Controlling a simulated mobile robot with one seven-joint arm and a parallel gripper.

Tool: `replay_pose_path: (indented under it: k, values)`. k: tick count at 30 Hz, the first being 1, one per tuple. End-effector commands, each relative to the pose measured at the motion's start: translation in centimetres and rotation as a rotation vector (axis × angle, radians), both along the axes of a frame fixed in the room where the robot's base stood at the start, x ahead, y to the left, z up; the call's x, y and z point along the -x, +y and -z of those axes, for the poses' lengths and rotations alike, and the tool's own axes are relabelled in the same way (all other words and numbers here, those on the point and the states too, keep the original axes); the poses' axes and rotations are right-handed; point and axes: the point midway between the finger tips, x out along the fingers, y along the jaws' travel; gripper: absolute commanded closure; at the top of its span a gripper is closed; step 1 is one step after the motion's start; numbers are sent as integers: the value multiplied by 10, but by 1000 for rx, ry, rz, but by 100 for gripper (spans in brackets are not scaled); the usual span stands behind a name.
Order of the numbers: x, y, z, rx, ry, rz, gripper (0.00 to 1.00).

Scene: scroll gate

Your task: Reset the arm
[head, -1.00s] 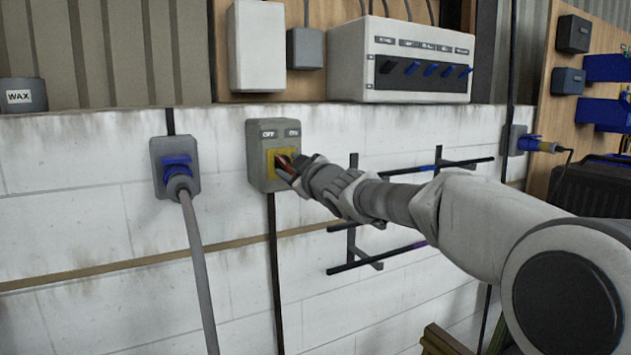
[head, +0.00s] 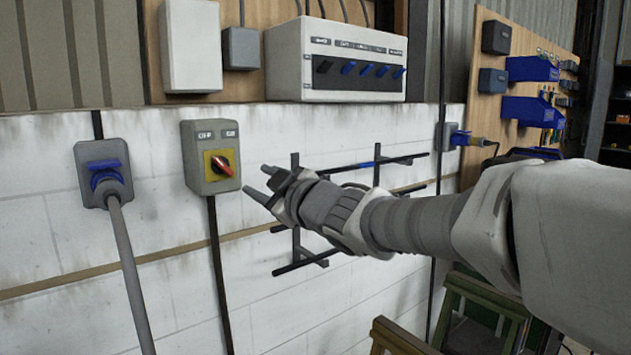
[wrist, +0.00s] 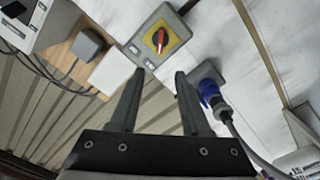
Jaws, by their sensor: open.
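My gripper (head: 257,184) is open and empty, in front of the white block wall. In the head view it is just right of the grey switch box (head: 197,183) and apart from it. The box has OFF and ON labels and a red rotary knob (head: 222,167) on a yellow plate; the knob sits at a slant. In the wrist view my open fingers (wrist: 156,85) point up toward the wall, with the red knob (wrist: 158,38) beyond the fingertips. Nothing is between the fingers.
A blue plug with a grey cable (head: 107,180) hangs left of the box. A black wall rack (head: 297,205) is behind my arm. A breaker panel (head: 340,62) is above. Green and wooden frames (head: 465,310) stand low at the right.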

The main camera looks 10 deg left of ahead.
Motion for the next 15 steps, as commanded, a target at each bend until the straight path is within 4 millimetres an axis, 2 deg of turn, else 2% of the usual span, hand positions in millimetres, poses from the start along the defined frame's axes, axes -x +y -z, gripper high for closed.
replay_pose_path:
  k: [11, 14, 15]
  values:
    - [1, -3, 0, 1, 2, 6, 53]
    - [-3, -18, 3, 11, 24, 59, 53]
    - [-6, -31, 5, 20, 43, 103, 53]
